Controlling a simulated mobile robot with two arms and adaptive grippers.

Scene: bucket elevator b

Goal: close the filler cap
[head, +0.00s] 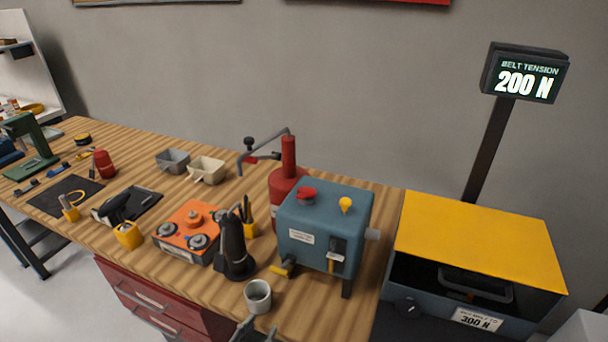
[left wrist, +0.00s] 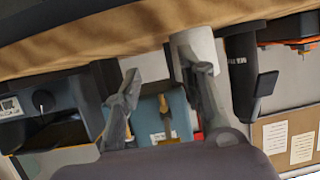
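A teal box (head: 312,236) stands near the right end of the bench. A red cap (head: 306,193) is on its top, with a yellow knob (head: 346,204) to the right. I cannot tell whether the red cap is seated or open. My left gripper (head: 257,335) is at the bottom edge, in front of the bench and below the grey cup (head: 258,291). In the left wrist view, which is upside down, its fingers (left wrist: 166,88) are apart with nothing gripped; the teal box (left wrist: 150,118) shows behind them. My right gripper is not in view.
A black upright device (head: 235,248) and an orange unit (head: 190,226) stand left of the box. A red pump (head: 288,176) with a bent arm is behind it. A yellow-topped cabinet (head: 482,240) stands right; its display (head: 525,79) reads 200 N.

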